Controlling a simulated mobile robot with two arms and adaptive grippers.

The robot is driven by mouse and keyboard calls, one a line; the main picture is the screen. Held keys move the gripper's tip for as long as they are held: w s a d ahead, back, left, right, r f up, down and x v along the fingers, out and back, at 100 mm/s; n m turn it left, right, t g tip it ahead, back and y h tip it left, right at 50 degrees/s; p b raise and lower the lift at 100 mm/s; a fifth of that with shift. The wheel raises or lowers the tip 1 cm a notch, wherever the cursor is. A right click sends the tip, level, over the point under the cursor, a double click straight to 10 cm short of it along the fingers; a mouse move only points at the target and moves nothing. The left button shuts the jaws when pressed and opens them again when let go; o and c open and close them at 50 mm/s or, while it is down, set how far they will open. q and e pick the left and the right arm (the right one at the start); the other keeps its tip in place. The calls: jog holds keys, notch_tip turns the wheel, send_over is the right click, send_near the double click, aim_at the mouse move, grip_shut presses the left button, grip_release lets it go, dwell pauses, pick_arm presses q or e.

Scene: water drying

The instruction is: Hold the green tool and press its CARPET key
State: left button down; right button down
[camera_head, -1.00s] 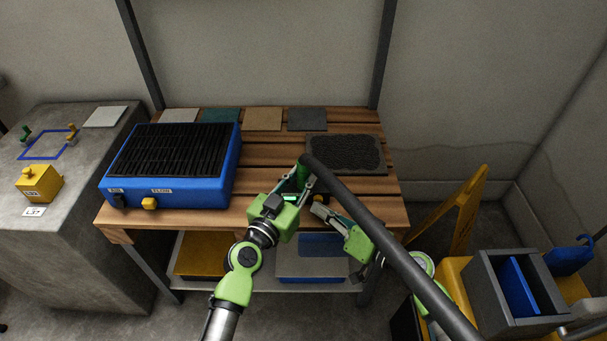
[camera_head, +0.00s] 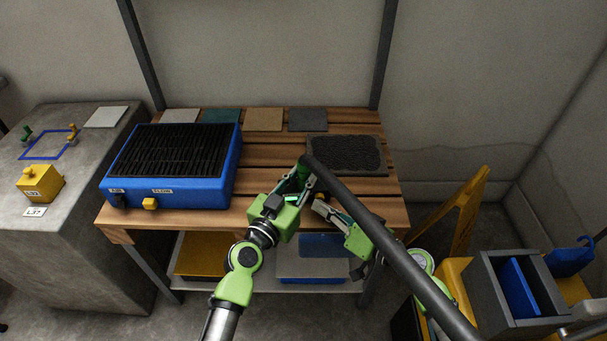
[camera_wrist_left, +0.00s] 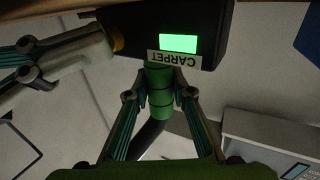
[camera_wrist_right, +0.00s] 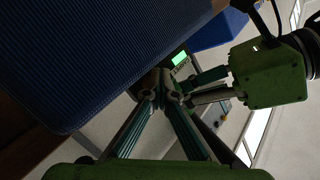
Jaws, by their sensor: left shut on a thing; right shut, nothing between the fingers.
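The green tool has a green handle (camera_wrist_left: 160,92), a black head (camera_wrist_left: 215,18) with a lit green screen (camera_wrist_left: 178,43) and a CARPET label (camera_wrist_left: 173,59). My left gripper (camera_head: 304,175) is shut around the handle.
A thick dark tube (camera_head: 385,245) crosses the head view in front of my right arm. The slatted bench (camera_head: 265,207) holds a blue box (camera_head: 215,190) with a black grille and a dark textured mat (camera_head: 345,153). A ribbed dark blue surface (camera_wrist_right: 90,60) fills much of the right wrist view.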

aim_at(322, 241)
pick_arm(q)
jog(key=shift+s+d+f, duration=0.2)
jog(key=shift+d+f, duration=0.05)
pick_arm(e)
jog(key=shift+s+a+r, duration=0.1)
jog(key=shift+s+r, duration=0.1)
jog(key=shift+s, duration=0.3)
jog(key=shift+s+f, duration=0.1)
jog(key=shift+s, duration=0.25)
pick_arm(q)
jog(key=shift+a, duration=0.15)
pick_arm(e)
jog(key=shift+s, duration=2.6)
pick_arm(q)
jog(key=c, duration=1.7)
grip_release()
jog(key=shift+w+a, duration=0.1)
jog(key=shift+w, duration=0.05)
jog(key=shift+r, duration=0.1)
